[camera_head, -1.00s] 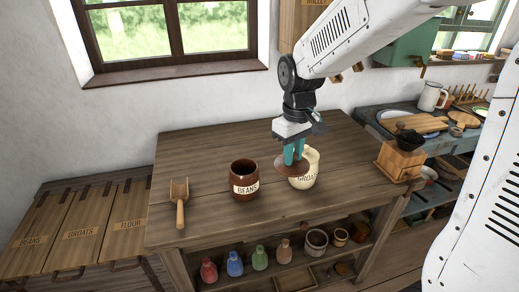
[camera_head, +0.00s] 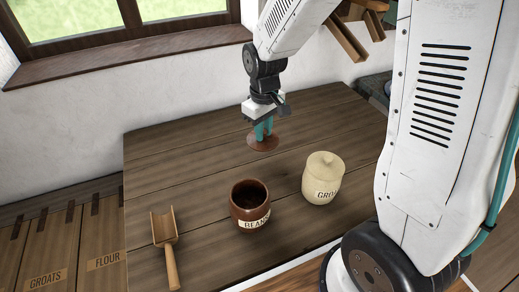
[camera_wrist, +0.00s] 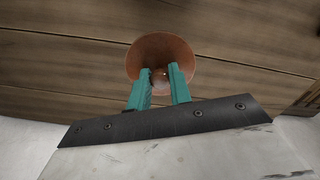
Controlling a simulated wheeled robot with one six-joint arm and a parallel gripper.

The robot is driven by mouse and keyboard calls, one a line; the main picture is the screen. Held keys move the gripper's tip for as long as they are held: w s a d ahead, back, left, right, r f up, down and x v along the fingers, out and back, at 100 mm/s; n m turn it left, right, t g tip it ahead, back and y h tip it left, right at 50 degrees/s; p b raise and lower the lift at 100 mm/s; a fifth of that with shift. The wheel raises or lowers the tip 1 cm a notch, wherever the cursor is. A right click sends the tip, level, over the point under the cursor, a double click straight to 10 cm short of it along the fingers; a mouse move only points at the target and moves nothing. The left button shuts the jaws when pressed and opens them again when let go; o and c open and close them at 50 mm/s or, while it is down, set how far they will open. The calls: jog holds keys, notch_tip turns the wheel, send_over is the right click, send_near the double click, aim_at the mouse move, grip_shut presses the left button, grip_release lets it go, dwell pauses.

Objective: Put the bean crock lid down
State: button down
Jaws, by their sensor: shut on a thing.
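The bean crock lid (camera_head: 263,145) is a round reddish-brown disc with a knob. My gripper (camera_head: 263,130) is shut on its knob from above. In the wrist view the lid (camera_wrist: 162,52) shows between and beyond the teal fingers (camera_wrist: 159,85).
The cream groats crock (camera_head: 323,178) stands lidded to the right of the bean crock. A wooden scoop (camera_head: 165,245) lies at the left. The wooden table (camera_head: 190,160) is clear around the lid at the back. A wall and window sill (camera_head: 130,58) lie behind.

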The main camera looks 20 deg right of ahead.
aim_at(265, 131)
jog(key=shift+d+f, duration=0.1)
jog(key=shift+f, duration=3.9)
jog(key=shift+s+f, duration=0.1)
jog(key=c, duration=1.3)
grip_release()
jog(key=shift+f, duration=0.1)
notch_tip(265, 131, up, 12)
jog(key=shift+f, duration=0.15)
jog(key=shift+s+r, duration=0.1)
jog(key=shift+r, duration=0.5)
jog(key=s+d+r+m, duration=0.1)
jog(key=s+r, duration=0.3)
jog(key=s, duration=0.4)
jog(key=s+d+r+m, duration=0.1)
jog(key=s+r, duration=0.3)
jog(key=s, duration=0.4)
jog(key=s+d+r+m+t, duration=0.1)
jog(key=s+r+m, duration=0.1)
jog(key=s+r, duration=0.2)
jog(key=shift+s+r, duration=0.2)
jog(key=shift+s, duration=0.75)
jog(key=shift+s+r, duration=0.2)
jog(key=shift+s, duration=0.75)
